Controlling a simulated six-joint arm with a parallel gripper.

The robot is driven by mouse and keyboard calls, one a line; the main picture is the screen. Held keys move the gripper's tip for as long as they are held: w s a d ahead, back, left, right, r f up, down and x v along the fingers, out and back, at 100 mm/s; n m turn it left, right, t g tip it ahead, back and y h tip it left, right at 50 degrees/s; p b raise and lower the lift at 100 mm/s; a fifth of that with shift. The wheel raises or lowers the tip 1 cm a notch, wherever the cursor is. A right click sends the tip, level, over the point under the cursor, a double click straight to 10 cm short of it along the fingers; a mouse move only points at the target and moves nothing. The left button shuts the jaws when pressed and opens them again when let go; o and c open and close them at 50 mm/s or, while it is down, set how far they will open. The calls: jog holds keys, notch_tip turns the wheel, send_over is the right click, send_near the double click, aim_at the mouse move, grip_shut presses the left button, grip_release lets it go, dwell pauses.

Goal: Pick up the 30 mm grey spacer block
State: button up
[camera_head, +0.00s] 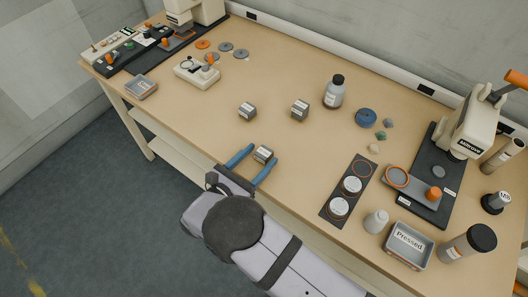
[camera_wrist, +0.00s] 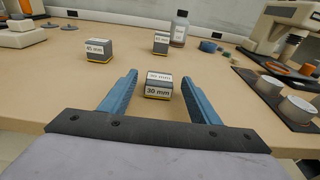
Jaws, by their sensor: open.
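The grey spacer block labelled 30 mm (camera_wrist: 158,88) sits upright on the table in the wrist view, between the blue fingers of my gripper. My gripper (camera_wrist: 160,90) is open, with a gap on both sides of the block. In the head view the same block (camera_head: 264,154) lies near the table's front edge, between the fingertips of my gripper (camera_head: 258,159). Two similar blocks stand farther back: one at left (camera_head: 247,111), labelled 45 mm in the wrist view (camera_wrist: 99,50), and one at right (camera_head: 300,109), whose label is too small to read surely.
A grey bottle with a black cap (camera_head: 334,92) stands behind the blocks. A dark mat with round pieces (camera_head: 334,211), a press (camera_head: 465,130) and a tray marked Pressed (camera_head: 388,252) are at right. A beige device (camera_head: 197,76) is at left. The table around the block is clear.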

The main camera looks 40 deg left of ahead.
aim_at(264, 152)
jog(key=shift+w+f+p, duration=0.15)
jog(key=shift+w, duration=0.65)
jog(key=shift+w+f+p, duration=0.15)
jog(key=shift+w, duration=0.6)
jog(key=c, duration=1.2)
jog(key=shift+o, duration=0.2)
jog(key=shift+r, duration=0.2)
